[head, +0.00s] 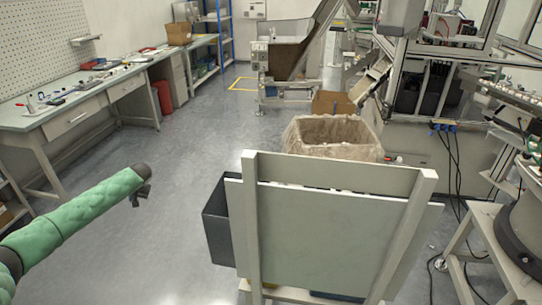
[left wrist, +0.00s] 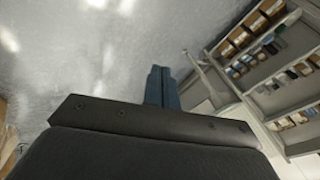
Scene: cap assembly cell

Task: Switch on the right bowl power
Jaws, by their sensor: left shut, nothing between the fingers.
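My left arm comes in from the left in the head view, in a green sleeve. Its dark gripper (head: 142,192) hangs over open floor, far from the machines. In the left wrist view the two blue fingers (left wrist: 162,88) are together with nothing between them. A round grey, drum-like unit (head: 520,235), which may be a bowl feeder, stands on a stand at the right edge of the head view and is partly cut off. I cannot make out a power switch on it. My right gripper is not in view.
A pale panel on posts (head: 320,235) stands close in front, with a lined bin (head: 330,135) behind it. Black cables (head: 455,165) hang at the right. A long workbench (head: 75,105) lines the left wall. Grey floor (head: 180,150) is clear between bench and panel.

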